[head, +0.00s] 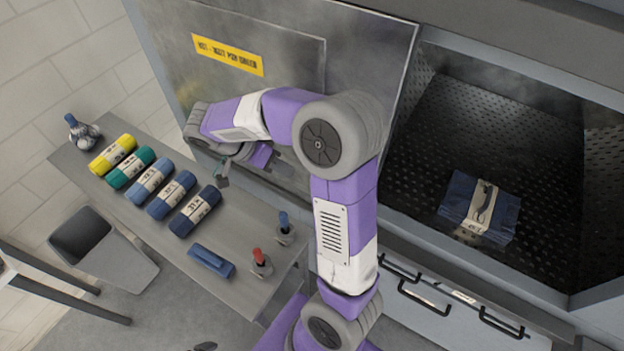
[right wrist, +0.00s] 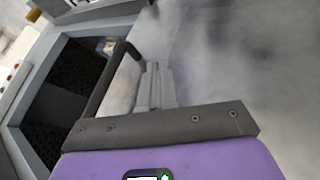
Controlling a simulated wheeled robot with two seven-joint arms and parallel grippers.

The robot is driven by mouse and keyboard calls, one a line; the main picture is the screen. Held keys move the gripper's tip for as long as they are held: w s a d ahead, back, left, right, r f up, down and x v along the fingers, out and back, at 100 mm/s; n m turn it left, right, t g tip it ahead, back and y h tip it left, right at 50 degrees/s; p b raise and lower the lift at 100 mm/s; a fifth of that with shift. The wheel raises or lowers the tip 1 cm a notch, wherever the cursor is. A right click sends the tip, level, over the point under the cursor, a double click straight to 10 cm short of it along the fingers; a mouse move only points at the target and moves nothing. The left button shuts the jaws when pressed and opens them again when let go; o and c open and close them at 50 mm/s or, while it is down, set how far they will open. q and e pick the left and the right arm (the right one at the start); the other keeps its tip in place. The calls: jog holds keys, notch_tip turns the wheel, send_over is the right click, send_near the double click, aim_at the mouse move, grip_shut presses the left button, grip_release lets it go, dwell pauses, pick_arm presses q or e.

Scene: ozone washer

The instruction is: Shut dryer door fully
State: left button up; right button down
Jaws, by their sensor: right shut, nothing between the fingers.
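The dryer door (head: 370,40) is a large grey metal panel with a yellow label, standing open to the left of the dryer opening (head: 420,130). My right arm reaches across in front of it. My right gripper (head: 222,181) is shut and empty, close to the lower part of the door panel; I cannot tell whether it touches. In the right wrist view the shut fingers (right wrist: 155,88) show beside a hazy grey metal surface, with the dark opening (right wrist: 75,85) to the left. My left gripper is not visible.
Folded blue jeans (head: 480,207) lie in the perforated chamber. Dark-handled drawers (head: 450,320) are below the opening.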

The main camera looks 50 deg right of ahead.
jog(key=s+d+f+p, duration=0.1)
jog(key=s+d+f, duration=0.3)
jog(key=s+f, duration=0.2)
jog(key=s, duration=0.2)
jog(key=shift+s+d, duration=0.15)
jog(key=shift+s, duration=0.2)
jog(key=shift+f, duration=0.1)
